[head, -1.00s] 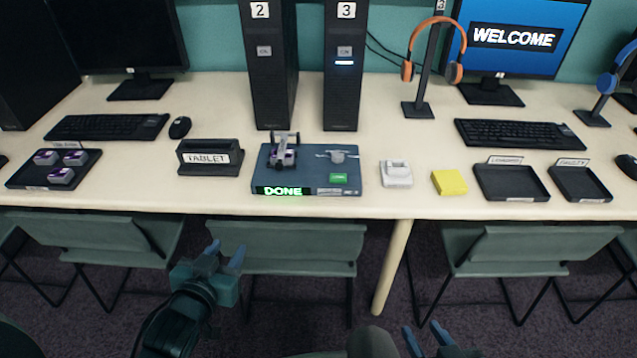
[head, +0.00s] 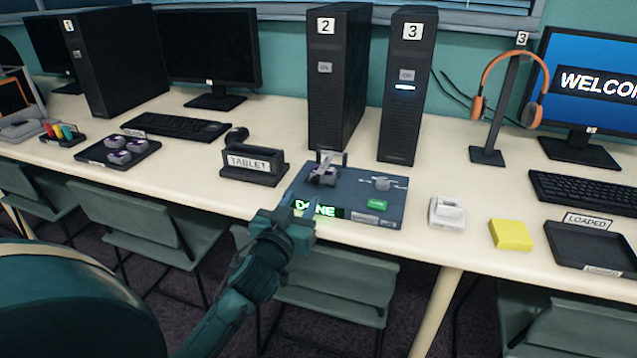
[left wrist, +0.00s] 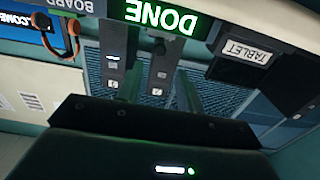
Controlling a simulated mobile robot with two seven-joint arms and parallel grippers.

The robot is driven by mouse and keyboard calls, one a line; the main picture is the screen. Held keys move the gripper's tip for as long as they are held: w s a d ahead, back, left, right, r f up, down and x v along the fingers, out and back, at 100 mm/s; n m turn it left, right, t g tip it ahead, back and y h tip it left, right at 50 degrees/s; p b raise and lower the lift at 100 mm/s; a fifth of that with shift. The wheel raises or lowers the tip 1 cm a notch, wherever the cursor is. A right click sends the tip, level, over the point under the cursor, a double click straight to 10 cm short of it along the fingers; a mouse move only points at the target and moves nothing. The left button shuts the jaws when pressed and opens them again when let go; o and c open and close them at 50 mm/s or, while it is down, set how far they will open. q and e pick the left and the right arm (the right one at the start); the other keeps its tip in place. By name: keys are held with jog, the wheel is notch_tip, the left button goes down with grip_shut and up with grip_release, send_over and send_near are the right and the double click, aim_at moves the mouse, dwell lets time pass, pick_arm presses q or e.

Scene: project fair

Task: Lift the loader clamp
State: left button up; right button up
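The loader clamp (head: 331,160) is a small grey arm-like piece standing raised at the back left of a dark blue board unit (head: 345,198) on the table. A purple and grey block (head: 326,178) sits at its foot. The unit shows a lit green DONE sign (head: 318,210) and a green button (head: 377,205). My left gripper (head: 297,207) is at the unit's front left edge, in front of and lower than the clamp. In the left wrist view its two fingers (left wrist: 150,80) stand apart with nothing held between them. My right gripper is out of view.
A tablet stand (head: 253,166) is left of the unit. A white device (head: 446,212), a yellow block (head: 510,234) and a LOADED tray (head: 590,245) lie to the right. Computer towers (head: 335,80) stand behind. Chairs (head: 325,290) are tucked under the table's front edge.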

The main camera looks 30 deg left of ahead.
aim_at(314, 182)
pick_arm(q)
jog(key=b+x, duration=0.1)
jog(key=x, duration=0.8)
jog(key=shift+w, duration=0.25)
jog(key=shift+c, duration=0.3)
grip_shut()
